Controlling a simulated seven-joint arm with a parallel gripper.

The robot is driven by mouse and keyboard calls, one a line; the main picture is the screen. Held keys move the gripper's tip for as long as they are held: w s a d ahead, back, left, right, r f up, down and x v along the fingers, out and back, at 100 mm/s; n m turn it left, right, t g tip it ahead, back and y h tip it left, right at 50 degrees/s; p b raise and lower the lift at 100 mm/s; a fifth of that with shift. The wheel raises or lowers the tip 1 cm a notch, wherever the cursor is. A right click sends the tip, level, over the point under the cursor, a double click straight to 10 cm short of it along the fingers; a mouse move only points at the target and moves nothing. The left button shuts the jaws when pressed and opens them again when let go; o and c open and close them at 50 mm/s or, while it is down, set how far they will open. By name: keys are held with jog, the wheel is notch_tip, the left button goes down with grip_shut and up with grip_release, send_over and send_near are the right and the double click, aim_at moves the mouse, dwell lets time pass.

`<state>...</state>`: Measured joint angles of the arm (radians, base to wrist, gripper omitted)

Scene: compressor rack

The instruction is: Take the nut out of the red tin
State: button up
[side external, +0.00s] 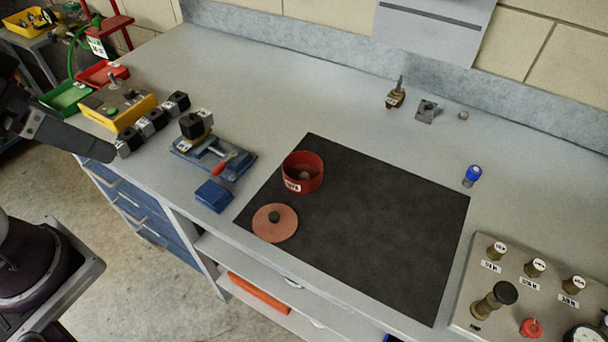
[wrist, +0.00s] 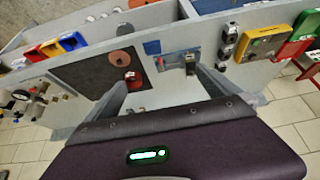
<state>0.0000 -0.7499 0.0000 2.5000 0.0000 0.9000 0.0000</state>
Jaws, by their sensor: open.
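The red tin (side external: 303,181) stands open on the dark mat (side external: 370,230), near its left edge, with a white label on its side. A small, pale, roundish thing that looks like the nut (side external: 304,176) lies inside it. A flat pinkish lid (side external: 275,229) with a dark knob lies on the mat in front of the tin. In the wrist view, the tin (wrist: 131,76) shows small beyond my left finger; its inside cannot be made out there. My gripper (wrist: 160,78) is open and empty, high and well apart from the tin, at the left of the side view.
A blue fixture (side external: 240,165) with a red-handled tool and a blue block (side external: 214,195) stand left of the tin. Black blocks and a yellow box (side external: 118,108) are farther left. A valve panel (side external: 535,290) is at the right. Most of the mat is clear.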

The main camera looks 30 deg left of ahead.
jog(key=c, duration=1.6)
jog(key=shift+c, duration=0.2)
jog(key=n+g+h, duration=0.2)
jog(key=n+g, duration=0.3)
jog(key=n, duration=1.5)
send_over(304, 173)
notch_tip(304, 173, down, 18)
jog(key=shift+f, duration=0.2)
notch_tip(304, 173, down, 7)
jog(key=shift+s+a+f, duration=0.1)
jog(key=shift+f, duration=0.1)
